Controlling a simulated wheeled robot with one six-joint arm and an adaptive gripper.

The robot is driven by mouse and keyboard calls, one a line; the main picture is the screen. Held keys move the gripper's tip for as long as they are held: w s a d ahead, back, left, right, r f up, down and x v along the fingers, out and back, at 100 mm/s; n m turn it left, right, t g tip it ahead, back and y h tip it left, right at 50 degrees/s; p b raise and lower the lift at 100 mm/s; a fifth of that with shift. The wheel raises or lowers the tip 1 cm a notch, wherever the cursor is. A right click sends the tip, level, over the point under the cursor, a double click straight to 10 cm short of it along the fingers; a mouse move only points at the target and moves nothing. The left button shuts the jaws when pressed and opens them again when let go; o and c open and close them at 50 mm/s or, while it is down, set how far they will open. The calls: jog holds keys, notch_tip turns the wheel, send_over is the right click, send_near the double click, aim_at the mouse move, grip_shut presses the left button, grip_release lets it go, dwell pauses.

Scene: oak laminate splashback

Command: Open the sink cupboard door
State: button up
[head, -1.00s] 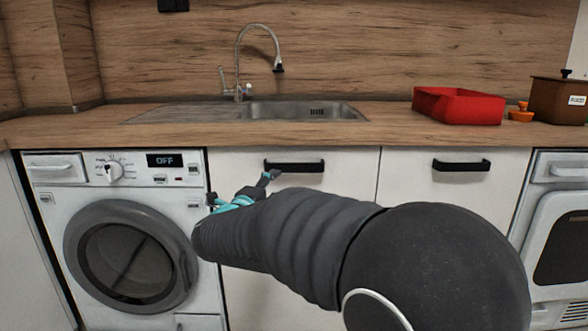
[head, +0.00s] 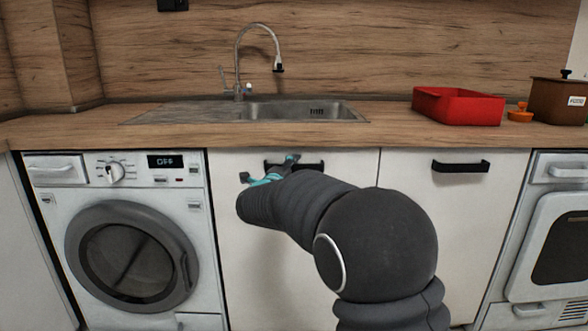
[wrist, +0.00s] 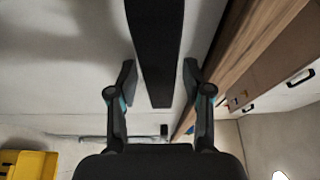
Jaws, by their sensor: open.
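The sink cupboard door (head: 232,215) is white and shut, below the sink (head: 300,111). Its black bar handle (head: 314,166) runs level near the door's top edge, partly hidden by my gripper (head: 268,168) in the head view. In the wrist view the handle (wrist: 157,50) lies lengthwise between the two open fingers of my gripper (wrist: 160,80), with a gap on each side. I cannot tell how deep the handle sits between the fingers. My arm hides part of the door's lower right.
A washing machine (head: 130,250) stands left of the door. Another white cupboard door (head: 455,215) with a black handle (head: 461,166) is on the right, then an oven (head: 560,240). The wooden worktop (head: 400,137) edge overhangs just above. A red tray (head: 458,106) stands on it.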

jog(key=shift+w, duration=0.1)
grip_shut()
dwell(0.3)
